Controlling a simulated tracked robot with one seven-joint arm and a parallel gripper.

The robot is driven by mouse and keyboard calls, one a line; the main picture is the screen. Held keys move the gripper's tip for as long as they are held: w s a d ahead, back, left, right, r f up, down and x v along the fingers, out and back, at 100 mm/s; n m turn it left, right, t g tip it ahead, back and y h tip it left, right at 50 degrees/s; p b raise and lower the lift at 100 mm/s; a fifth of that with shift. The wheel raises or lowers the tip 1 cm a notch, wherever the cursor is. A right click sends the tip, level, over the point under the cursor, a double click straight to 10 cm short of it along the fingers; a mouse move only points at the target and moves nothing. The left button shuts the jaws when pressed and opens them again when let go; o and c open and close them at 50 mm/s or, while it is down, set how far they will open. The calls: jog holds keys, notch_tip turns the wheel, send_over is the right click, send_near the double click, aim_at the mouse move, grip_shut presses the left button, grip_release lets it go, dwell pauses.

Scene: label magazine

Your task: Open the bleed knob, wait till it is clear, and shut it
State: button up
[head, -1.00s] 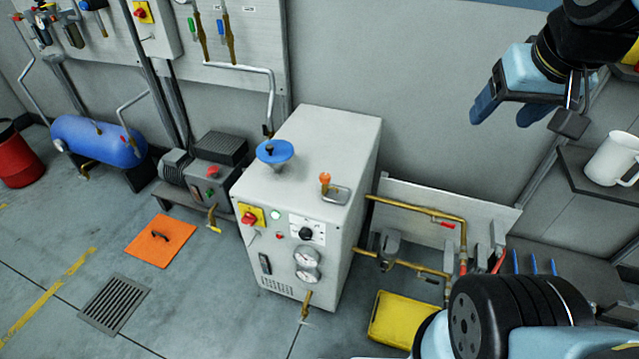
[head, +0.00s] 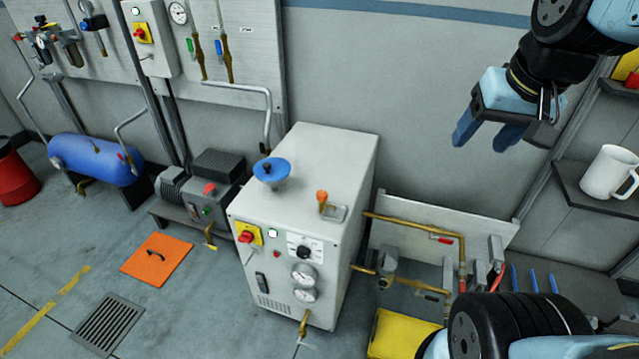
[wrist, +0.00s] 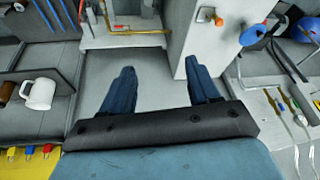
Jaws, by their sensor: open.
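A light grey cabinet (head: 345,160) stands on the floor in the middle of the head view. On its top are an orange knob (head: 322,197) beside a small metal plate and a blue funnel-shaped part (head: 271,171). In the wrist view the orange knob (wrist: 207,14) and the blue part (wrist: 253,35) show at the upper right. No label tells me which part is the bleed knob. My gripper (head: 488,138) is open and empty, high up and right of the cabinet, clear of the knob. Its two blue fingers also show apart in the wrist view (wrist: 160,68).
Brass pipes (head: 415,225) run from the cabinet's right side along a low panel. A white mug (head: 608,172) stands on a shelf at the right. A yellow tray (head: 400,335) lies below the pipes. A blue tank (head: 95,160) and an orange mat (head: 157,260) are left.

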aim_at(322, 196)
jog(key=w+a+f+m+g+y, duration=0.4)
jog(key=w+a+f+y, duration=0.2)
jog(key=a+f, duration=0.15)
jog(key=w+a+f+m+g+y, duration=0.4)
jog(key=w+a+f+y, duration=0.15)
jog(key=f, duration=0.35)
jog(key=w+f+m+t+y, duration=0.35)
jog(key=w+f+m, duration=0.2)
jog(key=f, duration=0.45)
jog(key=w+f+m+t+y, duration=0.2)
jog(key=w+f+m+t, duration=0.4)
jog(key=f, duration=0.5)
jog(key=shift+m+g, duration=0.45)
jog(key=shift+m, duration=0.2)
jog(key=x, duration=0.4)
jog(key=s+x, duration=0.1)
jog(key=x, duration=0.9)
jog(key=shift+s+a+f, duration=0.1)
jog(key=shift+a, duration=0.25)
jog(key=c, duration=1)
jog(key=shift+o, duration=0.2)
